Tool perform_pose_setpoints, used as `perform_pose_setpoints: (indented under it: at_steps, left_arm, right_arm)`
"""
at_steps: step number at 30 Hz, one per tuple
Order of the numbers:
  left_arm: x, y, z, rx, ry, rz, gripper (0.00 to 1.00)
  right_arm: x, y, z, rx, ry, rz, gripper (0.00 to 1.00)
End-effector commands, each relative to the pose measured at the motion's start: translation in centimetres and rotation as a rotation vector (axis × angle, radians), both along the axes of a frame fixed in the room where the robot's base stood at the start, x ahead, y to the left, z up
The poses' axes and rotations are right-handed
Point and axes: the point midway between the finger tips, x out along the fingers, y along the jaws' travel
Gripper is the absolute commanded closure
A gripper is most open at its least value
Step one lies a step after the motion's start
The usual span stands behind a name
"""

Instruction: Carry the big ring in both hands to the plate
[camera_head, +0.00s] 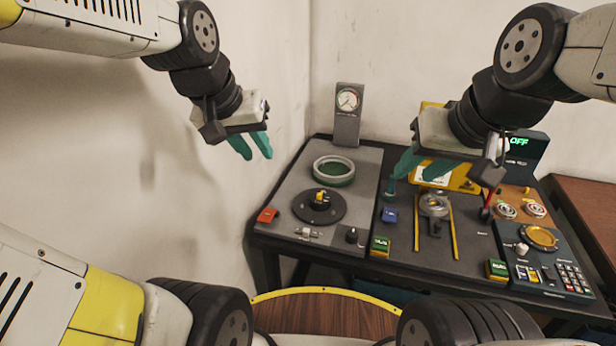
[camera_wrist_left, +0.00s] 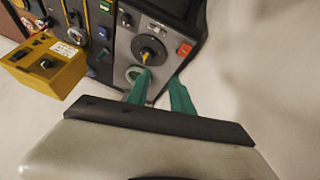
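The big ring (camera_head: 334,170), pale grey-green with a dark green inside, lies flat on the grey panel at the back left of the table. A round black plate (camera_head: 300,207) with a yellow and black piece at its centre lies in front of it. The ring (camera_wrist_left: 133,72) is partly behind a finger in the left wrist view. My left gripper (camera_head: 250,146) is open and empty, up and left of the ring. My right gripper (camera_head: 412,170) has its teal fingers apart and empty, right of the ring. Both are clear of the ring.
A gauge stand (camera_head: 347,115) rises behind the ring. A yellow box (camera_head: 460,181) stands behind the right gripper. A red block (camera_head: 267,215), knobs and a keypad console (camera_head: 548,266) crowd the table. A wall closes off the left side.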

Motion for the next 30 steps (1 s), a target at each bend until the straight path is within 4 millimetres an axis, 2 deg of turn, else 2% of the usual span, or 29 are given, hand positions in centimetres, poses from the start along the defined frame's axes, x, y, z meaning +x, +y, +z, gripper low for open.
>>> perform_pose_setpoints:
  at_steps: [1, 3, 8, 11, 15, 21, 24, 27, 30]
  left_arm:
    - [1.9, -0.2, -1.0, 0.003, 0.030, 0.004, 0.73]
    - [4.4, -0.5, -2.3, 0.010, 0.054, 0.013, 0.73]
    - [10.0, -1.3, -6.2, 0.033, 0.107, 0.032, 0.73]
    - [13.2, -1.9, -9.4, 0.054, 0.139, 0.042, 0.73]
    - [17.1, -2.9, -14.7, 0.090, 0.177, 0.051, 0.73]
    - [20.8, -4.3, -22.7, 0.145, 0.220, 0.050, 0.73]
    - [21.6, -4.7, -25.2, 0.162, 0.230, 0.047, 0.73]
    - [22.0, -4.8, -26.4, 0.171, 0.232, 0.047, 0.73]
    - [22.2, -4.9, -26.7, 0.175, 0.233, 0.046, 0.73]
  right_arm:
    - [0.0, 0.0, 0.0, 0.000, 0.000, 0.000, 0.64]
    - [0.0, 0.0, 0.0, 0.000, 0.000, 0.000, 0.64]
    - [0.0, 0.0, 0.0, 0.000, 0.000, 0.000, 0.64]
    - [0.0, 0.0, 0.0, 0.000, 0.000, 0.000, 0.64]
    - [0.0, 0.0, 0.0, 0.000, 0.000, 0.000, 0.64]
    - [0.0, 0.0, 0.0, 0.000, 0.000, 0.000, 0.64]
    - [0.0, 0.0, 0.0, 0.000, 0.000, 0.000, 0.64]
    - [0.0, 0.0, 0.0, 0.000, 0.000, 0.000, 0.64]
    - [0.0, 0.0, 0.0, 0.000, 0.000, 0.000, 0.64]
